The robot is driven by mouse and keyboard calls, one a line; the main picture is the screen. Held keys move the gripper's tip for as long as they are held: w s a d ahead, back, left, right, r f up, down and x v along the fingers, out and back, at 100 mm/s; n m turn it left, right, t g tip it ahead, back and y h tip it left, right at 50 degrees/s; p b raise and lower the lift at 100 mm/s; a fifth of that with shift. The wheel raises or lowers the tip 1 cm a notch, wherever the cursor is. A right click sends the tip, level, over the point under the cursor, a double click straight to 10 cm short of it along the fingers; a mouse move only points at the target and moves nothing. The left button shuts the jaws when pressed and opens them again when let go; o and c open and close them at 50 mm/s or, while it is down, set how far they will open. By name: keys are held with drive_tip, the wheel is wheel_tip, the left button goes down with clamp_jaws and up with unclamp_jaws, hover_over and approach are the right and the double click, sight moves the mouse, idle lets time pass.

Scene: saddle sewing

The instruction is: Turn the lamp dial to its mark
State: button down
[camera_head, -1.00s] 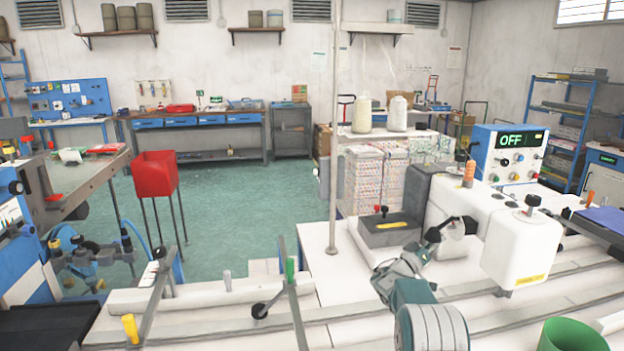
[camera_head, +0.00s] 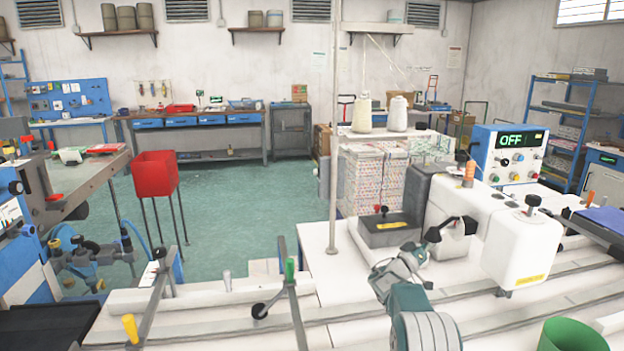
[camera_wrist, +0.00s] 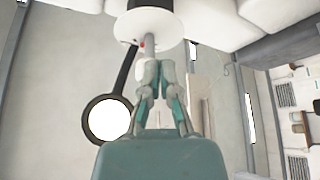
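In the wrist view, a white disc (camera_wrist: 135,27) sits under a black cylinder (camera_wrist: 146,5), with a short grey stem (camera_wrist: 149,47) below it and a small red dot (camera_wrist: 142,44) beside the stem. This looks like the lamp dial. A black arm (camera_wrist: 125,78) leads to a bright round lamp head (camera_wrist: 108,118). My gripper (camera_wrist: 160,68) has its fingertips close together at the stem's lower end. The left finger covers part of the stem; I cannot tell whether it is gripped. In the head view, my gripper (camera_head: 412,257) is beside the white sewing machine (camera_head: 520,245).
A dark grey box (camera_head: 388,234) stands just left of the machine. A control box (camera_head: 508,155) behind it reads OFF. A thin pole (camera_head: 334,150) rises from the table's left part. A green bin (camera_head: 573,335) is at front right.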

drive_tip(key=shift+r, duration=0.15)
drive_tip(key=s+a, duration=0.1)
drive_tip(key=a, duration=0.5)
drive_tip(key=shift+s+f, duration=0.15)
drive_tip(key=shift+f, duration=0.3)
idle(0.4)
